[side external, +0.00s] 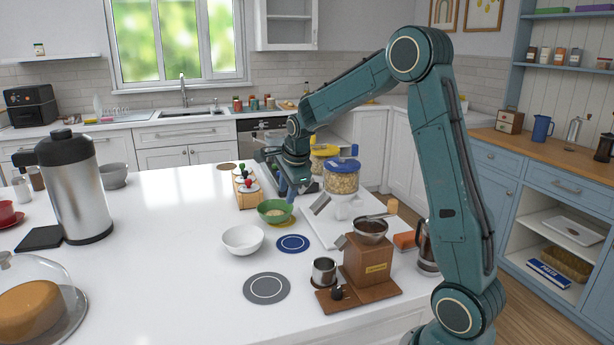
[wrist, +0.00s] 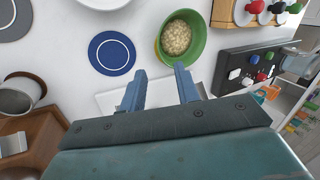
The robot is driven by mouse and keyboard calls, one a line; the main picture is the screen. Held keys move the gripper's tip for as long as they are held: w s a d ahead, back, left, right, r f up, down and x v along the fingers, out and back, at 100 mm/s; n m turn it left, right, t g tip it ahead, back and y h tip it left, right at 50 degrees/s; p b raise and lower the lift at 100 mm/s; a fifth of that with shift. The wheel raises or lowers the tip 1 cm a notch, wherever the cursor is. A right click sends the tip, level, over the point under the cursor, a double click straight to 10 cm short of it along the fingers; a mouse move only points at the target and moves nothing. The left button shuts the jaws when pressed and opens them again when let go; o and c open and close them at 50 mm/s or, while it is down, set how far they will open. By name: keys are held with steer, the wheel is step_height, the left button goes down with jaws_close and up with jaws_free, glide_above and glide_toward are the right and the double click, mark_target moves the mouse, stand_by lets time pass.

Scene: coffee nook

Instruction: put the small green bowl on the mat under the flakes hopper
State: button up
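The small green bowl (side external: 264,217) holds pale flakes and sits over a yellow mat (side external: 286,223), whose edge peeks out beside it. In the wrist view the green bowl (wrist: 197,36) is just beyond the fingertips. My gripper (side external: 290,188) is low beside the bowl's far right; in the wrist view its fingers (wrist: 158,82) are apart with nothing between them. A hopper of flakes with a blue lid (side external: 341,166) stands to the right on a white base, and a yellow-lidded hopper (side external: 323,150) is partly hidden behind it. A blue mat (side external: 292,243) lies bare in front.
A white bowl (side external: 243,240) stands left of the blue mat. A grey mat (side external: 266,288) lies bare in front. A wooden grinder (side external: 370,262) and metal cup (side external: 323,270) are at the right. A wooden rack with coloured knobs (side external: 247,195) is behind the green bowl. The counter's middle left is clear.

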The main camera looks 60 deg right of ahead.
steer(key=shift+v, duration=1.35)
steer(key=s+a+r+n+t+y, duration=0.1)
steer(key=s+a+r+n, duration=0.6)
steer(key=s+a+n, duration=0.6)
steer(key=s+a+f+n+y, duration=0.1)
steer(key=s+a+n, duration=0.7)
steer(key=s+n, duration=0.3)
steer(key=shift+s+a+f+n+t+y, duration=0.3)
steer(key=shift+s+n+t, duration=0.1)
steer(key=shift+s, duration=0.25)
